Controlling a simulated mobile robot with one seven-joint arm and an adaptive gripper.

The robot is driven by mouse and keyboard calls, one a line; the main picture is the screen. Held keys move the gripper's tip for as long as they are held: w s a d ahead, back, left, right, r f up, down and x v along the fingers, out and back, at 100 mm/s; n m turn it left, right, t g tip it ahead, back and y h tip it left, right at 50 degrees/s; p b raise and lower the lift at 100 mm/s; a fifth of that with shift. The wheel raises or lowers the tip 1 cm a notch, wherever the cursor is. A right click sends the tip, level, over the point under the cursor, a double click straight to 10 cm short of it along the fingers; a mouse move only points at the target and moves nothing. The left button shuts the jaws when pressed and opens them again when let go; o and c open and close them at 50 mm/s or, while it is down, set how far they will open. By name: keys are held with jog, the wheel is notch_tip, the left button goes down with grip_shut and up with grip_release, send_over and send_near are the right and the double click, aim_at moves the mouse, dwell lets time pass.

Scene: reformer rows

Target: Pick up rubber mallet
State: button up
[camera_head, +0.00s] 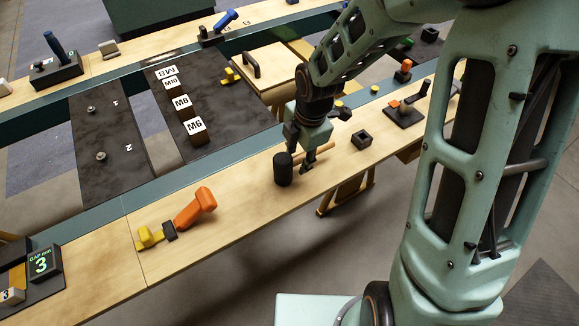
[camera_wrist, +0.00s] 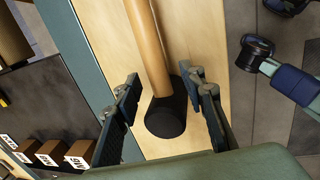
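The rubber mallet lies on the wooden bench rail. Its black head (camera_head: 283,169) and light wooden handle (camera_head: 322,150) show in the head view. In the wrist view the black head (camera_wrist: 166,117) is near the picture's middle and the handle (camera_wrist: 148,45) runs up to the top edge. My gripper (camera_head: 300,160) is low over the mallet, close to where the head meets the handle. In the wrist view my gripper (camera_wrist: 165,84) is open, one finger on each side of the mallet, with visible gaps. Contact with the bench cannot be told.
An orange-handled tool (camera_head: 196,206) and a yellow piece (camera_head: 150,237) lie left on the same rail (camera_head: 240,206). A small dark square block (camera_head: 361,139) stands to the right of the mallet. Blocks marked M6 (camera_head: 194,130) and others stand on a dark panel behind. The rail between the orange tool and mallet is clear.

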jog(key=shift+w+a+f, duration=0.15)
jog(key=shift+f, duration=0.7)
jog(key=shift+c, duration=0.4)
grip_shut()
jog(key=shift+r, duration=0.1)
